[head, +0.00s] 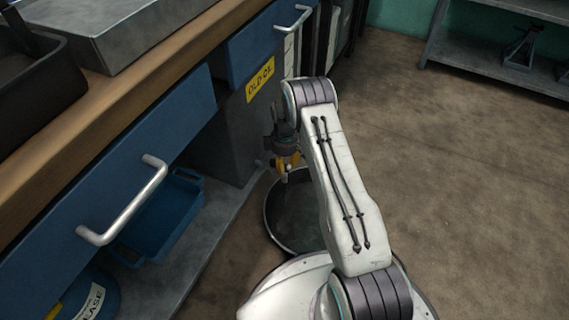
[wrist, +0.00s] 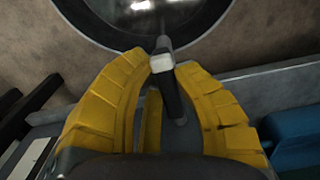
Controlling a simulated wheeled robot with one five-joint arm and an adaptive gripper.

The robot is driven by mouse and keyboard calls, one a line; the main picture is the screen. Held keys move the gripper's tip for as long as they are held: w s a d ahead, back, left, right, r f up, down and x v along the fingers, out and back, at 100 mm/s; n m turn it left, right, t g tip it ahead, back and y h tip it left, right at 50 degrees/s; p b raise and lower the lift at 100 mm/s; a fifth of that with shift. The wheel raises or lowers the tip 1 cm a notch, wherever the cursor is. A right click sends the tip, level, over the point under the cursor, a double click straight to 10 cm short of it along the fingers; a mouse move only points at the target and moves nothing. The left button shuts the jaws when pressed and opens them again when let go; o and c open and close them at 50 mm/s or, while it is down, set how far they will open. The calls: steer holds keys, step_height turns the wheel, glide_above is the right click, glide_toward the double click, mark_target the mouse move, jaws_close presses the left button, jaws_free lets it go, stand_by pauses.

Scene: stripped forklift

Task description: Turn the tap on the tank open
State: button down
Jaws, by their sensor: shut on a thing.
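The grey tank (head: 222,135) with a yellow "OLD OIL" label stands under the workbench, in the middle of the head view. My gripper (head: 287,164) is low in front of the tank's right side, and its yellow fingers show small there. In the wrist view, the fingers of my gripper (wrist: 162,75) close from both sides on the tap (wrist: 163,64), a dark part with a pale block at its end. A short metal piece shows just beyond the pale block. In the head view the tap is mostly hidden by my gripper, and I cannot tell its turn angle.
A dark round pan (head: 290,225) lies on the floor below my gripper; its rim shows in the wrist view (wrist: 222,22). A blue bin (head: 165,222) sits on the low shelf at left. Drawer handles (head: 125,200) stick out from the bench. The floor at right is clear.

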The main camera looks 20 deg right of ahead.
mark_target(285, 164)
steer(key=c, duration=0.9)
jaws_free()
steer(key=shift+c, duration=0.2)
step_height(285, 164, up, 12)
steer(key=shift+s+f, duration=0.1)
steer(key=shift+s, duration=0.05)
